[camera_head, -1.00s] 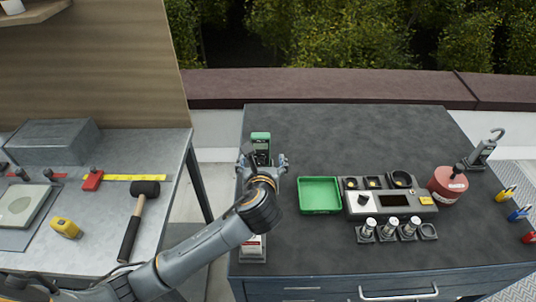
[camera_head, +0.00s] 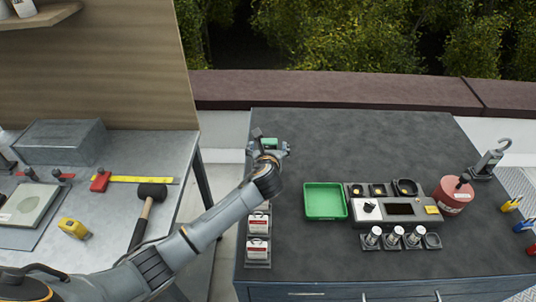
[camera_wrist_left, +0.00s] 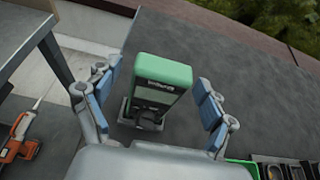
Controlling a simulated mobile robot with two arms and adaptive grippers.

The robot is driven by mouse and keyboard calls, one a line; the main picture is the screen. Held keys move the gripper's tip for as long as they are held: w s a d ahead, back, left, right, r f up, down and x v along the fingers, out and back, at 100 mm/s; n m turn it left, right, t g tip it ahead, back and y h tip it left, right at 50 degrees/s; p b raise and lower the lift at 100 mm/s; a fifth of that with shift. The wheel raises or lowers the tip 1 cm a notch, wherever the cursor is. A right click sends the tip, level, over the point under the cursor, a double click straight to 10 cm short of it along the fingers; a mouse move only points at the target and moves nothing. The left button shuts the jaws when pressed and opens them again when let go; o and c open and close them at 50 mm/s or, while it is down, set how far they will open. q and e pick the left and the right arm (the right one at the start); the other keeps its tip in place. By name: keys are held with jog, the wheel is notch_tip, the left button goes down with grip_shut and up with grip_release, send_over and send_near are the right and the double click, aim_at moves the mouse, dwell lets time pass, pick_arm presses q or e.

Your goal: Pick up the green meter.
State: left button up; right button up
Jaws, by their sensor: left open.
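The green meter (camera_wrist_left: 160,75) stands upright in a dark holder near the left edge of the grey cabinet top. In the head view only its green top (camera_head: 269,143) shows behind my left gripper (camera_head: 268,150). In the left wrist view my left gripper (camera_wrist_left: 157,108) is open, one blue-padded finger on each side of the meter. Gaps show between both fingers and the meter, so it is not held. My right gripper is in neither view.
On the cabinet top (camera_head: 350,135) are a green tray (camera_head: 325,201), a grey instrument panel (camera_head: 395,208), a red canister (camera_head: 453,194) and red-and-white boxes (camera_head: 258,247). A workbench with a hammer (camera_head: 147,212) stands left, across a gap. The cabinet's back is clear.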

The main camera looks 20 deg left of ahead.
pick_arm(q)
jog(key=shift+w+a+f, duration=0.1)
jog(key=shift+w+f, duration=0.15)
jog(key=shift+w, duration=0.2)
jog(key=c, duration=1.5)
jog(key=shift+r, duration=0.1)
